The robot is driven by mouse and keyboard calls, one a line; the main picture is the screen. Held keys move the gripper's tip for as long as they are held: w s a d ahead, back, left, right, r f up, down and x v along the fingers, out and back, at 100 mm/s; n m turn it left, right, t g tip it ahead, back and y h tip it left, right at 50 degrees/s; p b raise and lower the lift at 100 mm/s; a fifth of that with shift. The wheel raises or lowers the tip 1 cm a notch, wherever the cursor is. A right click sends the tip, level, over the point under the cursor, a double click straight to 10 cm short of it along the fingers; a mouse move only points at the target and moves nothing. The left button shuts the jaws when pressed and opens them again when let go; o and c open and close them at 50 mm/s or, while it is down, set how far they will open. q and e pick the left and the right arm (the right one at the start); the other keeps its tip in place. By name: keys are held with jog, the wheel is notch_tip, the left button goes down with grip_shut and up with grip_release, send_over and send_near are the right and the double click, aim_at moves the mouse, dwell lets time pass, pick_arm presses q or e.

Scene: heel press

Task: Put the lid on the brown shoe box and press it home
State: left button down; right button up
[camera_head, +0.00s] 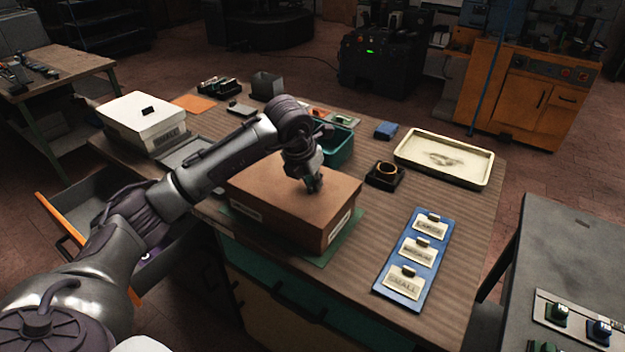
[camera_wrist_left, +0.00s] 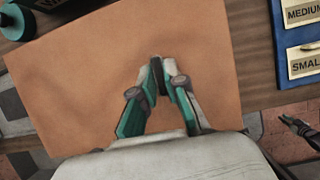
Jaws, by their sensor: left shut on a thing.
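The brown shoe box (camera_head: 290,227) stands on the wooden bench, on a green mat (camera_head: 320,256), with a white label on its side. Its brown lid (camera_head: 262,186) covers the top; the lid fills much of the left wrist view (camera_wrist_left: 75,85). I cannot tell whether the lid is fully down. My left gripper (camera_head: 314,187) points down at the lid's middle. Its fingers (camera_wrist_left: 158,75) are closed on the lid, at a small dark part largely hidden between the fingertips. A dark gripper, likely my right one (camera_wrist_left: 300,128), shows at the left wrist view's right edge, too small to read.
A white box (camera_head: 142,125) stands at the left. A blue board with size cards (camera_head: 408,262), a black block with a brass ring (camera_head: 385,175), a cream tray (camera_head: 444,158) and a teal bin (camera_head: 340,146) surround the box. An open drawer (camera_head: 85,200) juts out left.

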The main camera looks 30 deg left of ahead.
pick_arm(q)
jog(key=shift+f+b, duration=0.35)
jog(key=shift+f, duration=0.05)
jog(key=shift+s+f, duration=0.15)
jog(key=shift+f, duration=0.15)
dwell(1.0)
jog(key=c, duration=1.1)
grip_release()
jog(key=shift+c, duration=0.2)
jog(key=shift+r, duration=0.1)
jog(key=o, duration=0.5)
jog(key=shift+r, duration=0.1)
jog(key=shift+r+p, duration=1.85)
jog(key=shift+r, duration=1.7)
